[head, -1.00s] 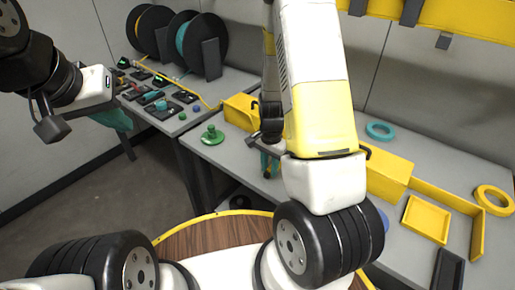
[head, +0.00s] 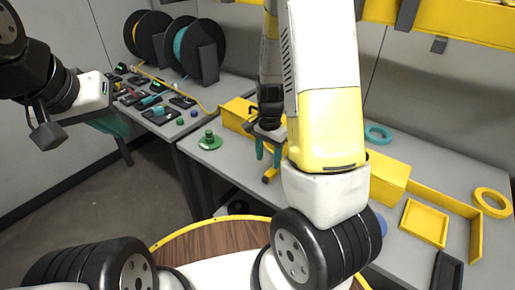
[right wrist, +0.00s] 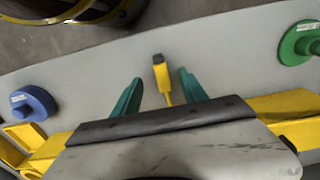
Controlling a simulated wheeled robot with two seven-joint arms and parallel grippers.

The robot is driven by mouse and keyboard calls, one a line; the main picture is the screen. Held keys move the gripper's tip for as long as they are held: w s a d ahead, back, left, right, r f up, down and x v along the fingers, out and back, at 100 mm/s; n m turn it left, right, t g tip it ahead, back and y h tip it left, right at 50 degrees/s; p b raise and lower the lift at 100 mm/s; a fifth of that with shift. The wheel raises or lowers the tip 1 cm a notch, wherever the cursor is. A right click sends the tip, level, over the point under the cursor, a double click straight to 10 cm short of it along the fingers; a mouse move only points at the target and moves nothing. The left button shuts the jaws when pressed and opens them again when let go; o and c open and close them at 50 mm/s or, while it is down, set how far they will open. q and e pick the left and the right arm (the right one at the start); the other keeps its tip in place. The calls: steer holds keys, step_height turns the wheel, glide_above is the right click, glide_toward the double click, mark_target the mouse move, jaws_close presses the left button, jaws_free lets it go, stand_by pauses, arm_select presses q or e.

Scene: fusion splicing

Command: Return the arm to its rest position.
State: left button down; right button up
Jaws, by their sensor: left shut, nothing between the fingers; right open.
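My right gripper (head: 266,158) has two teal fingers and is over the front of the grey bench. Its fingers are apart in the right wrist view (right wrist: 160,90). A yellow piece with a dark end (right wrist: 163,78) shows between the fingertips there, with clear gaps on both sides. My left gripper (head: 118,126) hangs at the left of the head view, away from the bench front, shut and empty; my own wrist partly hides its teal fingers. My right forearm crosses the middle of the head view and hides part of the bench.
A green knobbed disc (head: 209,141) stands left of the right gripper. Yellow blocks (head: 388,178), a yellow tray (head: 424,222) and teal (head: 378,134) and yellow rings (head: 492,202) lie to the right. Black spools (head: 205,50) stand at the back left. A blue disc (right wrist: 34,103) shows in the right wrist view.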

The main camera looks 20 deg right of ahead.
steer(key=s+a+r+n+t+y, duration=0.1)
steer(key=s+a+r+n, duration=0.1)
steer(key=r, duration=0.6)
steer(key=s+a+r+n+t+y, duration=0.1)
steer(key=s+a+r+n+t, duration=0.15)
steer(key=r, duration=0.55)
steer(key=s+r+n+t, duration=0.2)
steer(key=s+r+n, duration=0.4)
steer(key=s+r, duration=0.4)
steer(key=shift+a+r+t, duration=0.35)
steer(key=shift+r, duration=0.6)
